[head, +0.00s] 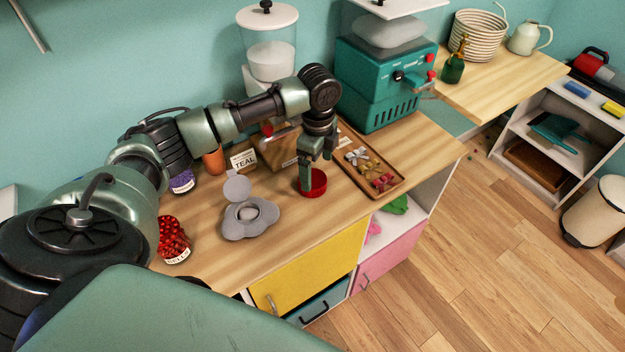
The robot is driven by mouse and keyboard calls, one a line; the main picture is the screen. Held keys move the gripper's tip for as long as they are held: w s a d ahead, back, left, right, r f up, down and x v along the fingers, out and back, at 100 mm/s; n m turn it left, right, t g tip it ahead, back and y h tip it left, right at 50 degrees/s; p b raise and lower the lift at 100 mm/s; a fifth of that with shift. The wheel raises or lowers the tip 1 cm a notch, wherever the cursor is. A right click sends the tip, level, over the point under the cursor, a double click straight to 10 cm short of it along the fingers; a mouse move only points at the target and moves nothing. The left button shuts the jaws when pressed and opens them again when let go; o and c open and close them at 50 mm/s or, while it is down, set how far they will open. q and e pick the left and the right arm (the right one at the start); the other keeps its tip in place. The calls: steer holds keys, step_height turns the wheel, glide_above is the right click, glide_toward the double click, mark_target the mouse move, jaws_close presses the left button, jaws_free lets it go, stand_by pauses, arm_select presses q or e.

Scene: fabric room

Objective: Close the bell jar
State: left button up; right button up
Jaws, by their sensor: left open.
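The bell jar (173,240) stands at the front left of the wooden counter. It is filled with red bells, has a white label that seems to read "BELLS", and shows no lid on top. A round red piece (318,186), like a lid or shallow dish, lies on the counter near the middle. My left gripper (316,176) points down at the red piece with its fingers apart. One finger overlaps the red piece in the picture; I cannot tell whether it touches. My right gripper is not in view.
A grey flower-shaped holder (250,222) with a raised round flap lies between jar and gripper. A wooden tray (394,188) of bows is to the right. A purple-filled jar (182,181), a "TEAL" card (244,160) and a teal machine (375,80) stand behind.

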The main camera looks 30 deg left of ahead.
mark_target(314, 180)
arm_select(q)
steer(key=shift+s+a+f+p, duration=0.15)
steer(key=shift+f+p, duration=0.15)
steer(key=shift+f, duration=1)
steer(key=shift+s+a+f+p, duration=0.1)
steer(key=shift+f+p, duration=0.2)
steer(key=shift+f, duration=1)
steer(key=c, duration=1.4)
